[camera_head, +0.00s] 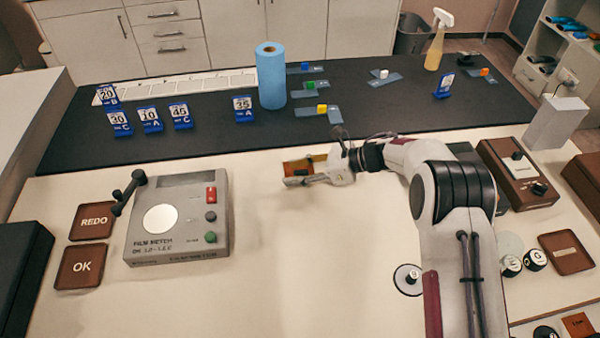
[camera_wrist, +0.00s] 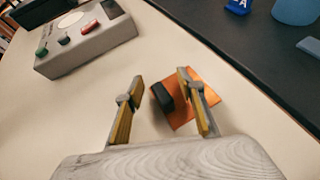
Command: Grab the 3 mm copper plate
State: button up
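A copper-coloured plate (camera_head: 297,166) with a dark knob lies on the cream bench beside my gripper (camera_head: 300,175). In the wrist view the copper plate (camera_wrist: 207,101) shows its black knob (camera_wrist: 162,97) between the two fingers, nearer the right one. My gripper (camera_wrist: 160,77) is open. Its right finger crosses in front of the plate and its left finger is over bare bench. I cannot tell whether a finger touches the plate. No thickness mark is readable on it. Another orange-brown plate (camera_head: 578,325) shows at the lower right edge; its marking is too small to read.
A black mat (camera_head: 220,130) behind holds blue number tags, a blue roll (camera_head: 271,78) and a spray bottle (camera_head: 438,42). The bench middle is clear.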

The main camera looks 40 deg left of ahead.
aim_at(297, 170)
grip_shut()
jog(key=shift+r, duration=0.15)
jog(key=shift+r, duration=4.9)
